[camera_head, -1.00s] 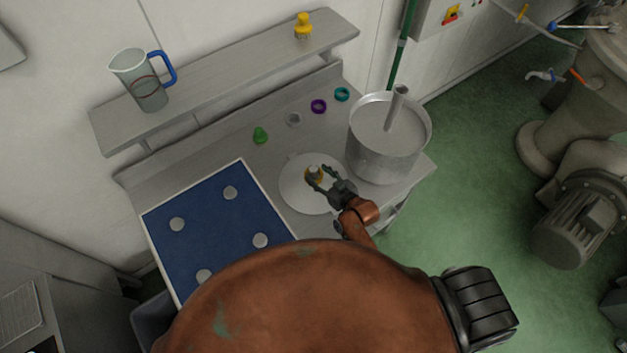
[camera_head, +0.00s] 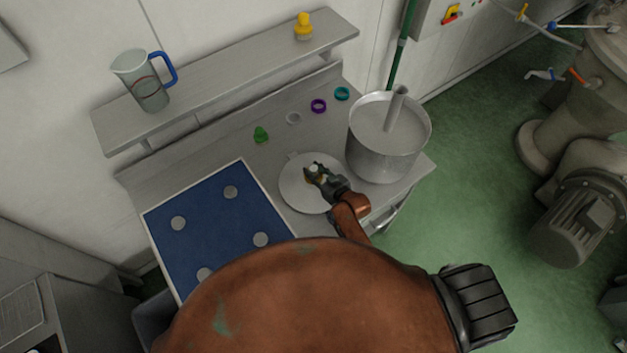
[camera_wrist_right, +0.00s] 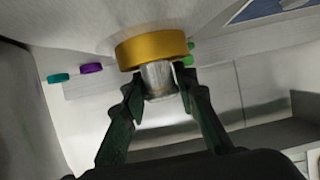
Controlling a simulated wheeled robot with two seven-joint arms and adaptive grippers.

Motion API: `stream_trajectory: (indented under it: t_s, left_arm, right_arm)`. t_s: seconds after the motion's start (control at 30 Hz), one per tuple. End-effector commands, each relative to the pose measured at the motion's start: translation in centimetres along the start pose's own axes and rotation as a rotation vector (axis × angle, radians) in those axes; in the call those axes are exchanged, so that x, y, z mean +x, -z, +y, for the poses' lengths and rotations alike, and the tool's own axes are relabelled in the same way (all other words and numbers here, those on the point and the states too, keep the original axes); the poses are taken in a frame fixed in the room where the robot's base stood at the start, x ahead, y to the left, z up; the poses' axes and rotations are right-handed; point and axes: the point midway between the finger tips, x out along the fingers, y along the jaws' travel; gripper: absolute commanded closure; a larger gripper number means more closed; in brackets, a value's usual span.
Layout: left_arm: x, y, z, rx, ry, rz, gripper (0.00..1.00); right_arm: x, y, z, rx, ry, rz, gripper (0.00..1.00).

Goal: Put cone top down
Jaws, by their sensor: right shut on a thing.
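My right gripper (camera_head: 314,171) is over the pale round plate (camera_head: 295,195) on the steel bench. In the right wrist view its two fingers (camera_wrist_right: 160,88) are shut on the grey metal stub of a piece (camera_wrist_right: 159,82) with a wide yellow band (camera_wrist_right: 153,48). The band lies beyond the fingertips. In the head view the fingers mostly hide this piece; I cannot tell whether it touches the plate. A small green piece, cone-like in outline (camera_head: 260,135), stands on the bench behind the plate. My left gripper is not in view.
White, purple (camera_head: 318,106) and teal (camera_head: 342,94) rings lie along the bench. A large steel pot (camera_head: 380,160) stands right of the plate. A blue mat (camera_head: 205,235) with several pale discs lies left. The shelf (camera_head: 225,72) holds a jug (camera_head: 143,82) and yellow piece (camera_head: 303,26).

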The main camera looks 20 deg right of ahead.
Motion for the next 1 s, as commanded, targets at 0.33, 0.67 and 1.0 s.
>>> stream_trajectory:
  t_s: [0.33, 0.67, 1.0]
  left_arm:
    - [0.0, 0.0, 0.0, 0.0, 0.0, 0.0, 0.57]
    - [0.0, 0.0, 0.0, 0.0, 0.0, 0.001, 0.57]
    - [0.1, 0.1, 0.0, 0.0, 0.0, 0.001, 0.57]
  right_arm:
    - [0.0, 0.0, 0.0, 0.0, -0.001, 0.0, 1.0]
    - [0.0, 0.0, 0.1, 0.0, -0.001, 0.0, 1.0]
    - [-0.2, 1.2, 0.1, -0.003, -0.001, 0.011, 1.0]
